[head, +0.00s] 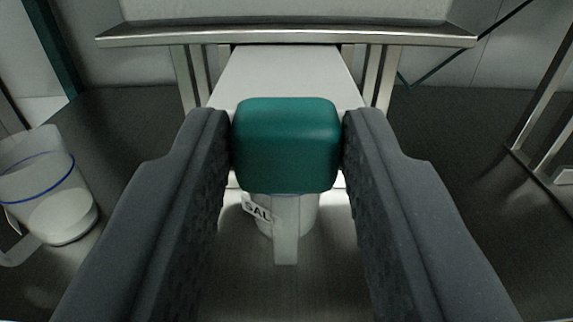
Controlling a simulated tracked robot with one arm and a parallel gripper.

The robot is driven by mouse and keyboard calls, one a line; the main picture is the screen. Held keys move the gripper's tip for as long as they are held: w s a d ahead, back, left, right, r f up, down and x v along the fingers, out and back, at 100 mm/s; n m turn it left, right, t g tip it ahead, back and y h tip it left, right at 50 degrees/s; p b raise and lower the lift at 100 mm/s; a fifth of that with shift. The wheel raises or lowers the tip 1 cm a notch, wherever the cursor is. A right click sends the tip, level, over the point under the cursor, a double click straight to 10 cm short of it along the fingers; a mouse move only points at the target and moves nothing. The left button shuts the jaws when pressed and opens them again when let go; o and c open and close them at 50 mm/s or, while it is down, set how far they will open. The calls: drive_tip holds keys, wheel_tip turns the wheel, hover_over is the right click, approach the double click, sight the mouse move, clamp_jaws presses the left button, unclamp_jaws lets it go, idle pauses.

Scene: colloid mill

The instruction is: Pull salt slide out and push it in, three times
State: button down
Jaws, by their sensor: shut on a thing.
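My gripper (286,150) is shut on a green block-shaped knob (286,143), with one dark finger pressed against each side. Behind the knob a pale flat slide (285,75) runs back under a metal ledge. A whitish container (287,222) with a handle stands below the knob. Its tilted label shows "SAL", and the rest of the label is hidden. The knob hides the front end of the slide and the top of the container.
A clear jug (48,190) with a blue line stands at the left. A metal ledge (290,36) on upright posts spans the back. A metal frame (545,110) stands at the right. The dark floor between is bare.

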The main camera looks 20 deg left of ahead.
drive_tip(key=shift+s, duration=0.1)
drive_tip(key=c, duration=1)
unclamp_jaws()
drive_tip(key=shift+c, duration=0.2)
drive_tip(key=v, duration=1.3)
drive_tip(key=shift+s+d, duration=0.2)
drive_tip(key=shift+s, duration=0.2)
